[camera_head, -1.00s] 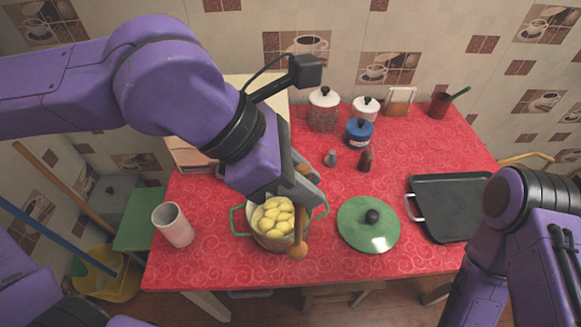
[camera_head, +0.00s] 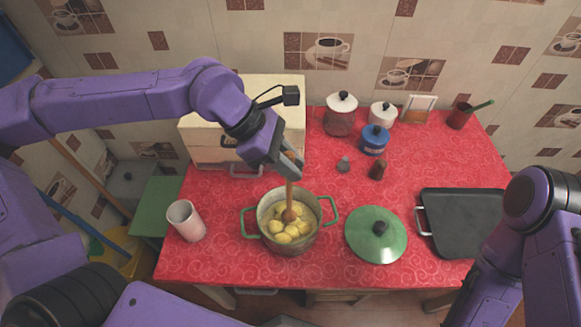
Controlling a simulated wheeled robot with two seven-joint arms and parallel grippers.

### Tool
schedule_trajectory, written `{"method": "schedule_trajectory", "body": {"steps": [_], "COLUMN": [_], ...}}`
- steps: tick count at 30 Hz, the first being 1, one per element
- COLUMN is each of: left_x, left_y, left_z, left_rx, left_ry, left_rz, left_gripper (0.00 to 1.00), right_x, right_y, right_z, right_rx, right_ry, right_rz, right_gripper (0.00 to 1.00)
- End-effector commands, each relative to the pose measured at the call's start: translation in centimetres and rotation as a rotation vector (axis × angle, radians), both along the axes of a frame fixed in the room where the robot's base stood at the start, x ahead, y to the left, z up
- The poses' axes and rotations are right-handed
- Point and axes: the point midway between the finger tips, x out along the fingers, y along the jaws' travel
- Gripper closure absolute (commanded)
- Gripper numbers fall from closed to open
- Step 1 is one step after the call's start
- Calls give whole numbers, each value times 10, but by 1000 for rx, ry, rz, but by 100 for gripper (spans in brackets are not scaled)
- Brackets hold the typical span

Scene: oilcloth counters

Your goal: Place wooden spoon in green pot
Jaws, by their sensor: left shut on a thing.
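The green pot (camera_head: 265,241) stands open on the red counter, with several yellow potatoes (camera_head: 291,233) in it. My left gripper (camera_head: 290,168) is above the back of the pot, shut on the upper handle of the wooden spoon (camera_head: 289,200). The spoon hangs steeply, its round head down inside the pot opening, at the potatoes. I cannot tell whether the head touches them. My right arm is at the right edge; its gripper is out of view.
The green lid (camera_head: 376,236) lies right of the pot, and a black tray (camera_head: 461,222) lies farther right. A white cup (camera_head: 186,221) stands left. A cream box (camera_head: 270,92) is at the back left.

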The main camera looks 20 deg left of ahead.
Motion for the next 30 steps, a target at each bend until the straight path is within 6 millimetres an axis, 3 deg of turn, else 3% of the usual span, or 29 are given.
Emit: {"method": "schedule_trajectory", "body": {"steps": [5,16,17,19,30], "left_x": [-1,-1,-1,-1,0], "left_y": [0,0,0,0,2], "left_z": [-28,-33,-33,-33,-26], "left_rx": [0,0,0,0,-2], "left_ry": [2,2,2,1,-2], "left_rz": [1,1,1,2,3], "left_gripper": [100,100,75,53,53], "right_x": [0,0,0,0,0], "right_y": [0,0,0,0,0], "right_z": [2,1,1,2,2], "right_rx": [0,0,0,0,0], "right_ry": [0,0,0,0,0], "right_rz": [0,0,0,0,0], "right_gripper": [17,17,17,17,17]}}
